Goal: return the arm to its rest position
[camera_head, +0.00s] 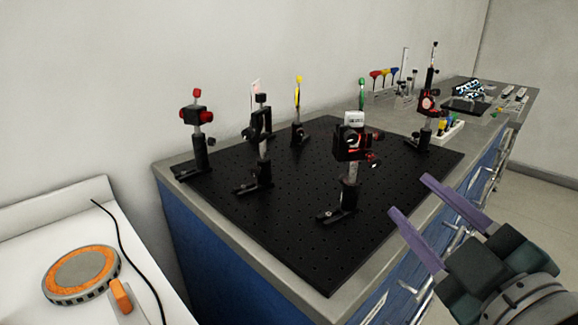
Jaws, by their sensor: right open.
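My right gripper (424,208) is at the lower right, over the front edge of the bench. Its two purple fingers are apart and point up and left, with nothing between them. The nearest thing to its fingertips is the black breadboard (300,225), and the gripper looks clear of the posts on it. My left gripper is not in view.
Several post-mounted optics stand on the breadboard, among them a white-topped mount (353,141) and a red-knobbed mount (196,115). The grey bench (245,250) has blue drawers with handles. An orange disc (81,274) lies on a white surface at left. Floor shows at right.

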